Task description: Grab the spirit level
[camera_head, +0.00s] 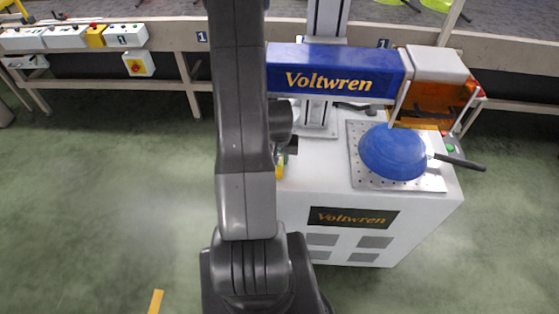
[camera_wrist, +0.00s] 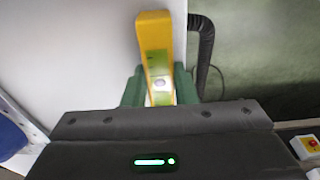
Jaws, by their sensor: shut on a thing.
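The yellow spirit level (camera_wrist: 154,35) stands out in the wrist view, with a pale green vial window near its lower end. The green fingers of my gripper (camera_wrist: 160,88) are shut on it, one on each side. Its near end is hidden behind the gripper body. In the head view a small yellow part of the level (camera_head: 279,170) shows beside my arm, over the left edge of the white machine; my arm hides most of it. I cannot tell whether it touches the white top.
The white machine (camera_head: 400,222) carries a perforated plate (camera_head: 362,176) with an upturned blue pan (camera_head: 392,152) on it. A blue marking head (camera_head: 335,72) overhangs it. A conveyor (camera_head: 170,38) runs behind. A black hose (camera_wrist: 204,50) lies right of the level. The green floor at left is clear.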

